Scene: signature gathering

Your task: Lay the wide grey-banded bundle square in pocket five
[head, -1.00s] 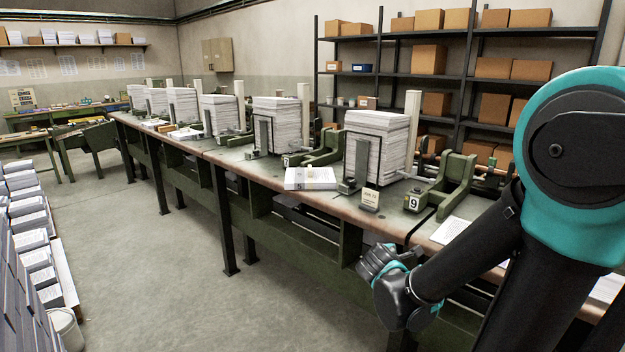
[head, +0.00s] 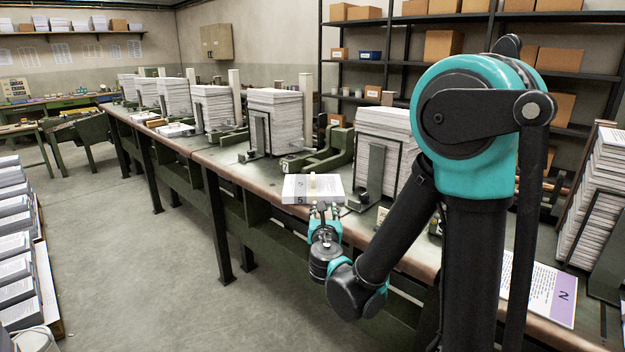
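A white paper bundle (head: 329,188) with a grey band marked 5 lies flat at the front edge of the long bench, left of the nearest tall paper stack. A small pale upright piece shows on its top. My gripper (head: 325,207) is at the bundle's near edge, its fingers pointing at it and looking spread apart. The fingertips are small and partly lost against the bundle, so I cannot tell whether they touch it. I cannot make out which pocket is number five.
Tall paper stacks (head: 276,122) stand in green holders along the bench (head: 225,172). The nearest stack (head: 383,124) is just right of the bundle, partly behind my arm. A sheet marked 2 (head: 540,290) lies at right. The floor (head: 150,260) left of the bench is clear.

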